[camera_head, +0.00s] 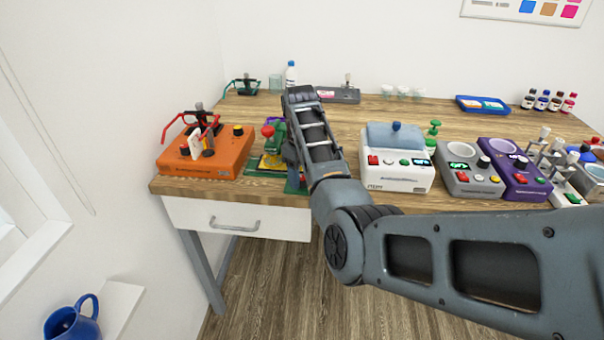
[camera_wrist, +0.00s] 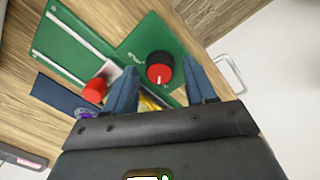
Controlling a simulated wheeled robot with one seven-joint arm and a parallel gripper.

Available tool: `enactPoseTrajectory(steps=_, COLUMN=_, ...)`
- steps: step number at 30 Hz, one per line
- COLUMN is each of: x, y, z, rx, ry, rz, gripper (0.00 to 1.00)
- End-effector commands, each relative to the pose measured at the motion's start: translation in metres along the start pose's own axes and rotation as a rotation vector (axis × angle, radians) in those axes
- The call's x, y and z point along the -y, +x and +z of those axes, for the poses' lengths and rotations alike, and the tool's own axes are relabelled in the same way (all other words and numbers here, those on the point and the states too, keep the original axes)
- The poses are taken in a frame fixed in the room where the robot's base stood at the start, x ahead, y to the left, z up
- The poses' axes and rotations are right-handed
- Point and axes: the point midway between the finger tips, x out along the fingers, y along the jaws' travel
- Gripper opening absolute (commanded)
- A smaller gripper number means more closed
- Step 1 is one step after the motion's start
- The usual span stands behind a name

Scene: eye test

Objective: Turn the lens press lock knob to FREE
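The lens press shows in the wrist view as a green base (camera_wrist: 75,50) with a black, red-topped lock knob (camera_wrist: 160,70). A white mark is on the knob's red top; the small print beside it is unreadable. A red rounded part (camera_wrist: 94,90) stands nearer the left finger. My gripper (camera_wrist: 161,64) is open, its two blue fingers spread on either side of the knob, with a gap to each. I cannot tell how far the fingertips are above the base. In the head view the green press (camera_head: 281,137) is partly hidden by my arm, and the knob cannot be made out.
An orange device (camera_head: 205,160) with red handles stands left of the press. A white device (camera_head: 396,175) with a blue-grey top stands right, then grey (camera_head: 468,180) and purple (camera_head: 515,178) devices. A drawer handle (camera_head: 234,226) sits below the table's front edge.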

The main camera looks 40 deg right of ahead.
Motion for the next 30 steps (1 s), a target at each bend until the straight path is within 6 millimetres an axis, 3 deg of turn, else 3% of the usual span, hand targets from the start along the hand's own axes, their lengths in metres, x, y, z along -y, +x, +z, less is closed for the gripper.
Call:
enactPoseTrajectory(steps=10, x=0.000, y=-0.005, z=0.000, rx=0.001, ry=0.002, rz=0.000, gripper=0.59)
enactPoseTrajectory(steps=21, x=0.000, y=-0.061, z=0.000, rx=-0.002, ry=0.001, rz=0.001, gripper=0.59)
enactPoseTrajectory(steps=30, x=0.000, y=-0.078, z=0.000, rx=0.001, ry=0.000, rz=0.000, gripper=0.59)
